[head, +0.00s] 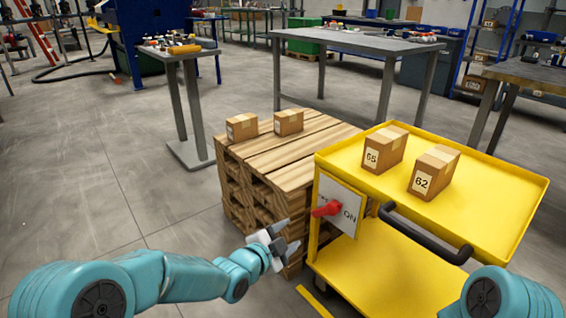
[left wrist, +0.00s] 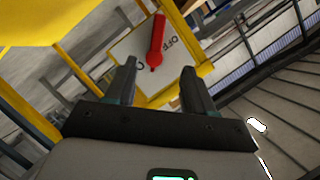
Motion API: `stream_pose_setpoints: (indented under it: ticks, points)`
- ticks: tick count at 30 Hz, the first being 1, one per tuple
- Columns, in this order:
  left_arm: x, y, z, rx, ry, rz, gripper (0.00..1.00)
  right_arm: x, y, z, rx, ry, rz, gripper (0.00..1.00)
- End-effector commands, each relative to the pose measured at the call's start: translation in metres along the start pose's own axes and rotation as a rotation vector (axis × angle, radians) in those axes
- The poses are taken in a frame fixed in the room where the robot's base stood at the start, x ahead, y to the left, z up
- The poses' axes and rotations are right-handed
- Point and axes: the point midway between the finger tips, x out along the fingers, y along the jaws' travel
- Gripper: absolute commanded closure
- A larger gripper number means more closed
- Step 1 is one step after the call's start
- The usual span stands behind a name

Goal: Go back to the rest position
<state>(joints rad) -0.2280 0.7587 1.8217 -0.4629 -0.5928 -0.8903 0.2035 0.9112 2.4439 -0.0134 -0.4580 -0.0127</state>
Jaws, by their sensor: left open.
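My left gripper (head: 286,237) is open and empty, in front of the yellow cart's left end. In the left wrist view its two fingers (left wrist: 160,78) stand apart with nothing between them. Ahead of them is a red switch handle (left wrist: 157,40) on a pale plate (left wrist: 130,45) marked OFF. The handle (head: 327,209) also shows in the head view, on the plate (head: 350,214) where ON can be read. The fingers look apart from the handle. My right arm shows only at the lower right of the head view; its gripper is out of view.
The yellow cart (head: 500,225) carries boxes marked 65 (head: 383,150) and 62 (head: 434,172) and has a dark handle (head: 425,235). Left of it, a wooden pallet stack (head: 300,155) carries two boxes. Grey tables (head: 360,42) stand behind. The floor at left is open.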

Motion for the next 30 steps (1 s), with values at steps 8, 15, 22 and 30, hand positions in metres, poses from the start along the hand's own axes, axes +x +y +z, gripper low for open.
stream_pose_setpoints:
  ticks: [8, 15, 22, 30]
  points:
    - [-0.036, -0.072, -0.015, -0.049, -0.08, 0.006, 0.47, -0.098, -0.038, -0.015, -0.006, -0.007, -0.002, 0.0]
    - [-0.094, -0.086, -0.008, -0.203, -0.237, 0.107, 0.47, -0.195, -0.076, -0.023, -0.011, -0.033, -0.003, 0.0]
    - [-0.175, -0.069, -0.013, -0.515, -0.449, 0.231, 0.47, -0.286, -0.111, -0.025, -0.015, -0.077, -0.004, 0.0]
    - [-0.285, -0.024, -0.047, -0.99, -0.763, 0.344, 0.47, -0.366, -0.141, -0.021, -0.015, -0.135, -0.005, 0.0]
